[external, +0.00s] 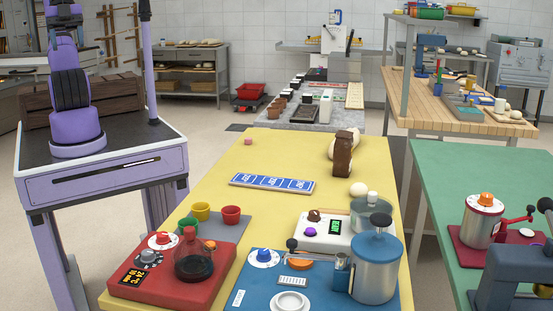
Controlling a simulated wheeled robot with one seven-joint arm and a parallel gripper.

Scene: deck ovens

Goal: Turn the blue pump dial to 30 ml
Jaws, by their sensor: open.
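The blue pump (376,268) is a steel canister with a blue lid, standing on a blue base (255,292) at the near edge of the yellow table. Its dial (263,257) is a white marked disc with a blue knob, on the left back part of the base. The marks and the setting are too small to read. A black-knobbed lever and a small steel cup are between the dial and the canister. A purple arm stands at the far left, well away from the dial. Its upper end leaves the frame, and no gripper shows.
A red unit (176,285) with dials and a dark flask stands left of the blue base. A white scale (322,235) with a steel pot stands behind it. A blue card strip (271,183) and a brown upright block (343,155) are farther back.

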